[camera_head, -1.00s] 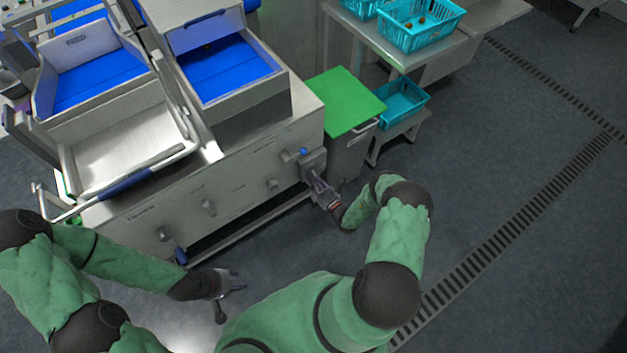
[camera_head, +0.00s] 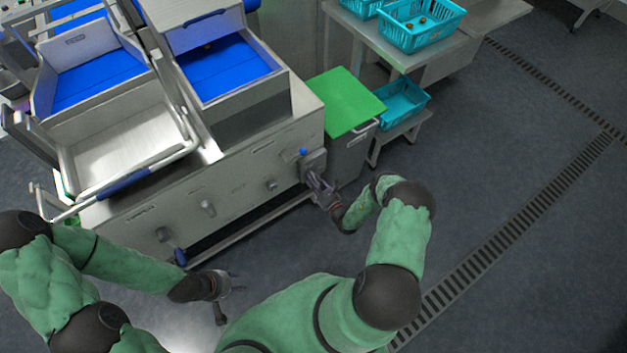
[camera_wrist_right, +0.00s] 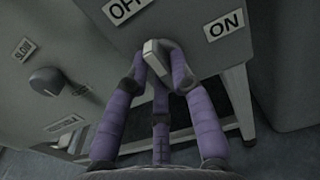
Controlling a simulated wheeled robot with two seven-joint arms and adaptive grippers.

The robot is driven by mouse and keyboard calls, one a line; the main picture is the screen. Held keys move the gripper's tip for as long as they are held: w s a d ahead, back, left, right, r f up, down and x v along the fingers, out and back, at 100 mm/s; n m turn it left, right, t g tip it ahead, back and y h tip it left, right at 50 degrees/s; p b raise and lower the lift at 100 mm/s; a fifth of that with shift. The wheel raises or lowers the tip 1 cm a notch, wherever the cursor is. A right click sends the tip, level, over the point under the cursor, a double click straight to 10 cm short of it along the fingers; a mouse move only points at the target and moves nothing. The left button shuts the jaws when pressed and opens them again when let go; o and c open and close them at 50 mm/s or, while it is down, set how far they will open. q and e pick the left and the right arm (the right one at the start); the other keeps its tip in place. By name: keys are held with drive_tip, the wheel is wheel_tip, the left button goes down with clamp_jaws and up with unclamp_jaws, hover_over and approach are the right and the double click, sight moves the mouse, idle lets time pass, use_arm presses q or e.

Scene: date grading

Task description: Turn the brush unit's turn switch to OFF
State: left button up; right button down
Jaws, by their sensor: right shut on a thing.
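The brush unit's turn switch (camera_wrist_right: 154,49) shows in the right wrist view as a pale grey handle between the fingertips of my right gripper (camera_wrist_right: 156,66). The purple fingers are closed around the handle. An OFF label (camera_wrist_right: 126,9), partly cut by the frame edge, is up and left of the switch; an ON label (camera_wrist_right: 224,24) is to its right. In the head view my right gripper (camera_head: 316,183) is at the switch box (camera_head: 313,163) on the machine's right front corner and hides the switch. My left gripper (camera_head: 236,285) is open and empty above the floor.
A dark knob (camera_wrist_right: 46,80) with a SLOW label (camera_wrist_right: 25,49) is left of the switch. A bin with a green lid (camera_head: 340,101) stands close right of the machine (camera_head: 236,187). Teal crates (camera_head: 420,27) stand behind it. The floor right of my right arm is clear.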

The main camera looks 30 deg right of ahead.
drive_tip(key=c, duration=1.1)
unclamp_jaws()
drive_tip(key=shift+o, duration=0.2)
drive_tip(key=s, duration=1.2)
drive_tip(key=shift+d, duration=0.45)
